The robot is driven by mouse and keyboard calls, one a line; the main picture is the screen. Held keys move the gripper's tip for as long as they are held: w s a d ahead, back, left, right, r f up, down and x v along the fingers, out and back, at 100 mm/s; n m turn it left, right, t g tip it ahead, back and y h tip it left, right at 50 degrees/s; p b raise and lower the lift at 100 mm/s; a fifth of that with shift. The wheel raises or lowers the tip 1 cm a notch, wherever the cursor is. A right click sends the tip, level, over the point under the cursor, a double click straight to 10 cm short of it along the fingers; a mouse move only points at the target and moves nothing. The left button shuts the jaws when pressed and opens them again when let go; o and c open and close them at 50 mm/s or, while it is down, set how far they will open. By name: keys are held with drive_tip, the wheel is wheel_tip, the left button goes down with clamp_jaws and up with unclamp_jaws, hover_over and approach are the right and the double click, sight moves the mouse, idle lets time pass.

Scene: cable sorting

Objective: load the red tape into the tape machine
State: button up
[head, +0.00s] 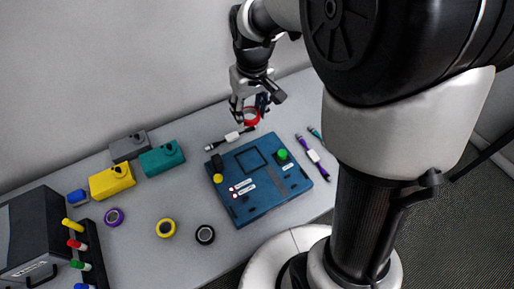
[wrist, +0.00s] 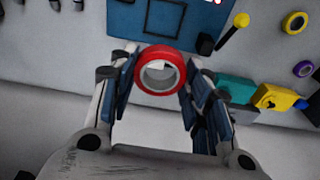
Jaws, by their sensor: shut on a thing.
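The red tape (head: 251,122) is a ring held in my gripper (head: 250,108), near the back edge of the table. In the wrist view the tape (wrist: 160,53) sits between the two blue-padded fingers of the gripper (wrist: 160,76), its open hole facing the camera. Beyond it lies a blue panel (head: 250,200) with a square outline, a green button and a black lever with a yellow knob. It also shows in the wrist view (wrist: 120,20). I cannot tell for certain which device is the tape machine. The exact height of the tape is unclear.
Grey (head: 128,147), yellow (head: 112,181) and teal (head: 162,158) boxes stand left of the panel. Purple (head: 114,217), yellow (head: 166,228) and black (head: 205,235) rolls lie in front. Cable pieces (head: 313,156) flank the panel. A black box (head: 30,235) stands far left.

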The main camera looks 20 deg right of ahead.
drive_tip(key=shift+s+a+f+b, duration=0.1)
drive_tip(key=shift+f+b, duration=1.35)
drive_tip(key=shift+f, duration=3.35)
drive_tip(key=shift+s+a+f+b, duration=0.1)
drive_tip(key=shift+f+b, duration=1.3)
drive_tip(key=shift+f, duration=3.4)
drive_tip(key=shift+f+b, duration=0.45)
drive_tip(key=shift+f, duration=0.1)
drive_tip(key=shift+f, duration=0.1)
drive_tip(key=o, duration=1)
drive_tip(key=shift+c, duration=0.2)
